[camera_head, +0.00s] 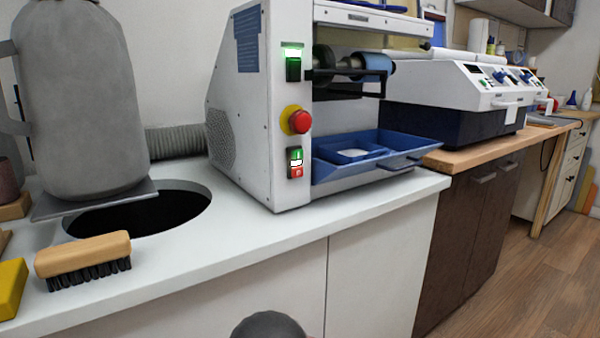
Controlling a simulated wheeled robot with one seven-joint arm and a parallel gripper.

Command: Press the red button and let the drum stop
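The white machine (243,105) stands on the white counter. Its front post carries a large round red button (299,121) on a yellow base. Lower down is a small switch with a lit green part (295,155) above a small red button (296,172). A green lamp (292,54) glows near the top of the post. A drum (372,64) with a pale blue end lies across the opening; one still picture does not show whether it turns. My gripper is not in view. Nothing touches the buttons.
A blue tray (410,147) sits below the drum. A wooden brush (83,256) and a yellow block (11,287) lie at the counter's front left, by a round dark hole (150,212). A large grey vessel (77,95) stands behind. The counter before the machine is clear.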

